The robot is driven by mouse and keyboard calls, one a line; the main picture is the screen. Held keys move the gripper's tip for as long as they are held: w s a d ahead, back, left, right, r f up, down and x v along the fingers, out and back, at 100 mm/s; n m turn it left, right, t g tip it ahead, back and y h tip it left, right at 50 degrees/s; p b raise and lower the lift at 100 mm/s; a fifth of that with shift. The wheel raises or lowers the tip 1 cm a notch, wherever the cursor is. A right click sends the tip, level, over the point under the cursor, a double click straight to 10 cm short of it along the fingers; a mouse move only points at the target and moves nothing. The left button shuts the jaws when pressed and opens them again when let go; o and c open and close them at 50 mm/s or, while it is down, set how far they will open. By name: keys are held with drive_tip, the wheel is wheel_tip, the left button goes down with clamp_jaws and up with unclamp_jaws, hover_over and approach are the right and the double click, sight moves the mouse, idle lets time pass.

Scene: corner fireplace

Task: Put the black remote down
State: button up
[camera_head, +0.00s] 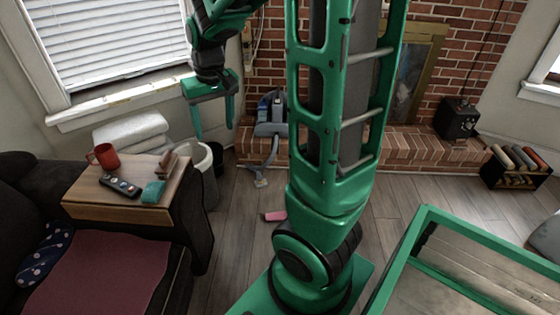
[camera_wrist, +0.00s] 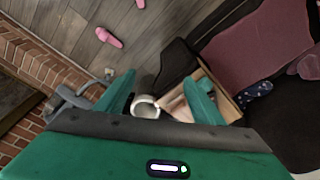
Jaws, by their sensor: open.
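The black remote (camera_head: 120,186) lies flat on a wooden tray (camera_head: 88,192) on the sofa arm, between a red mug (camera_head: 103,157) and a teal object (camera_head: 153,191). My gripper (camera_head: 214,131) is open with nothing between its fingers. It hangs above and to the right of the tray, apart from the remote. In the wrist view my open gripper (camera_wrist: 160,79) shows with both fingers pointing toward the tray (camera_wrist: 228,103). One finger covers part of the tray there, and I cannot make out the remote in that view.
A white bin (camera_head: 204,166) stands beside the sofa arm. The dark sofa has a dark red seat cushion (camera_head: 105,272) and a spotted blue item (camera_head: 47,254). A blue-grey vacuum (camera_head: 271,115) stands by the brick hearth (camera_head: 430,148). A pink object (camera_head: 273,216) lies on the wooden floor.

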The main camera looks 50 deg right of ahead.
drive_tip(key=s+r+m, duration=0.1)
drive_tip(key=s, duration=1.1)
drive_tip(key=shift+d+m+g, duration=0.3)
drive_tip(key=shift+d+g, duration=0.1)
drive_tip(key=shift+o, duration=0.5)
drive_tip(key=s+a+m+g, duration=0.1)
drive_tip(key=s, duration=1)
drive_tip(key=shift+s+f, duration=0.35)
drive_tip(key=shift+s, duration=0.35)
drive_tip(key=shift+c, duration=0.6)
